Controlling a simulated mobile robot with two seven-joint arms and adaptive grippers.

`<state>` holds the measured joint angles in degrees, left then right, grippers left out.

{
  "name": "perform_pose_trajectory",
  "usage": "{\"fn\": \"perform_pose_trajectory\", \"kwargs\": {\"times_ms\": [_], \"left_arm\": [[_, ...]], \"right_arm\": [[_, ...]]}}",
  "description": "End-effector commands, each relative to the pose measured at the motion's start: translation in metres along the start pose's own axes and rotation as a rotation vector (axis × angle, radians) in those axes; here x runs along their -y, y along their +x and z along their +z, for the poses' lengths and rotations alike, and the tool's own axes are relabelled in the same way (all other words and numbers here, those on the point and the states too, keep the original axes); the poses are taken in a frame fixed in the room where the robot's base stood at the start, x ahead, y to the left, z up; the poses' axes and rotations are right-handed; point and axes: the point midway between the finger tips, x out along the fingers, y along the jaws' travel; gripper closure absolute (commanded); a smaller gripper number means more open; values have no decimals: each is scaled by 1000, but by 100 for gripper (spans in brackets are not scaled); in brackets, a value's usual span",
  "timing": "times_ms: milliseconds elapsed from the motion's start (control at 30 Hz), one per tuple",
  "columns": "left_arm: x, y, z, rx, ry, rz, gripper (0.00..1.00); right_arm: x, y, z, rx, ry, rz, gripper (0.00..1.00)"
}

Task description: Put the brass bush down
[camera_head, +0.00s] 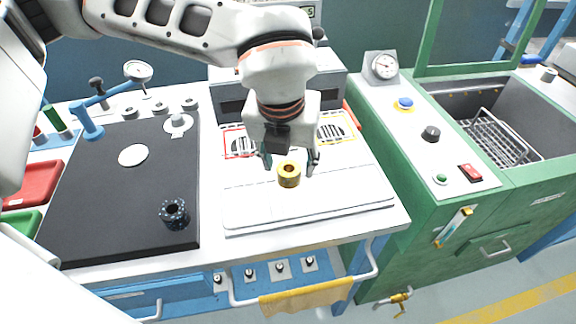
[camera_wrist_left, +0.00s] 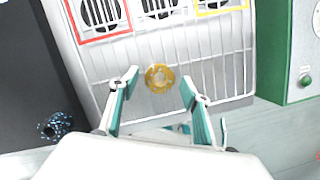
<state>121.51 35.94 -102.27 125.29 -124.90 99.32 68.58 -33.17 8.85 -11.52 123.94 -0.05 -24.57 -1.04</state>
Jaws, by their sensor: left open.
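The brass bush (camera_head: 289,174) stands upright on the white ribbed top of the blower bench (camera_head: 240,196), near its middle. It also shows in the left wrist view (camera_wrist_left: 160,78), just beyond the fingertips. My left gripper (camera_head: 289,160) is open above and behind the bush, with a finger on each side. In the left wrist view the fingers (camera_wrist_left: 163,90) are spread wide and the bush appears apart from both. My right gripper does not show in either view.
Red-framed (camera_head: 238,143) and yellow-framed (camera_head: 336,128) vents lie behind the bush. A green washing machine (camera_head: 440,210) stands to the right. The ribbed top around the bush is clear.

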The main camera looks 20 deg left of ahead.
Motion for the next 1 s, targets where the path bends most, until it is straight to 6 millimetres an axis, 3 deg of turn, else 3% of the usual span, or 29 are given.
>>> {"fn": "perform_pose_trajectory", "kwargs": {"times_ms": [100, 400, 600, 1000], "left_arm": [[0, -32, 2, 11, 0, -3, 53], [0, -84, 1, 6, 0, -1, 53], [0, -97, 0, 3, 0, 0, 53], [0, -97, 0, 1, 1, 0, 53]], "right_arm": [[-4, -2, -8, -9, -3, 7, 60], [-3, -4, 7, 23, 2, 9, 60], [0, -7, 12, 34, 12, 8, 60], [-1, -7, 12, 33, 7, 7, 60]]}}
